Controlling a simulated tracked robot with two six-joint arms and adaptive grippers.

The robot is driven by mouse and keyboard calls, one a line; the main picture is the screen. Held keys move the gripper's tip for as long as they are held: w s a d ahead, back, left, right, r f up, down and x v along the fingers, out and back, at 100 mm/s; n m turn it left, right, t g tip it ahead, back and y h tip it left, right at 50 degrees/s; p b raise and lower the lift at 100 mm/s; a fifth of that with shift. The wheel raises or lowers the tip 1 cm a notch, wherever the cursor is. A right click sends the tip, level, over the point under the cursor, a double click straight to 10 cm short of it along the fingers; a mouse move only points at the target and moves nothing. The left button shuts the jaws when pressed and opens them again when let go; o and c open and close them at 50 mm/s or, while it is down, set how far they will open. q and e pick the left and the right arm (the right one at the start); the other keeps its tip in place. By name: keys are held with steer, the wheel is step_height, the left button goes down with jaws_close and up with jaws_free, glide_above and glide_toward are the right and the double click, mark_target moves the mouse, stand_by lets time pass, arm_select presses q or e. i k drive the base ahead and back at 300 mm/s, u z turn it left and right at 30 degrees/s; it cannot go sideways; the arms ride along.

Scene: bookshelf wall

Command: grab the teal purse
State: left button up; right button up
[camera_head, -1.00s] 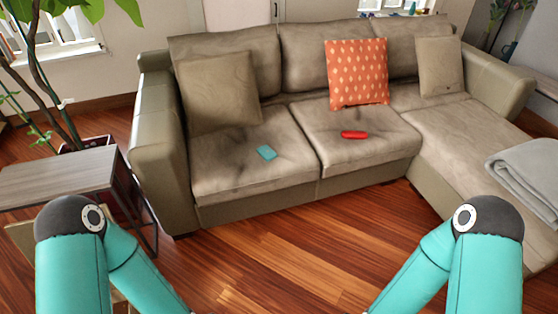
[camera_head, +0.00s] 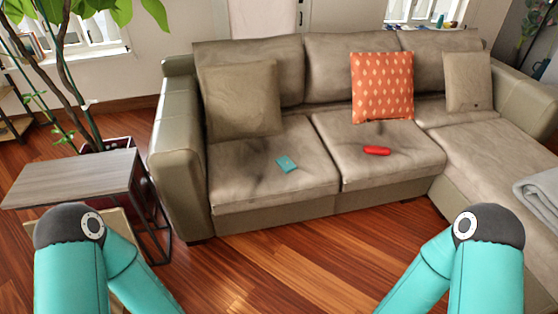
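The teal purse (camera_head: 287,164) is a small flat teal item lying on the left seat cushion of the beige sofa (camera_head: 262,222). It is in front of the brown-grey pillow and apart from it. Both my teal arms show at the bottom of the head view, at the left and right. Their lower ends run out of the frame, so neither gripper is in view. The purse is well ahead of my arms, and nothing covers it.
A red item (camera_head: 377,150) lies on the middle cushion, below an orange patterned pillow (camera_head: 382,86). A side table (camera_head: 72,178) stands left of the sofa, with a potted plant behind it. A grey blanket (camera_head: 541,190) lies at the right. Wooden floor in front is clear.

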mark_target(284, 162)
steer(key=u, duration=0.2)
steer(key=i, duration=0.75)
steer(key=z, duration=1.95)
steer(key=i, duration=1.8)
steer(key=u, duration=2.75)
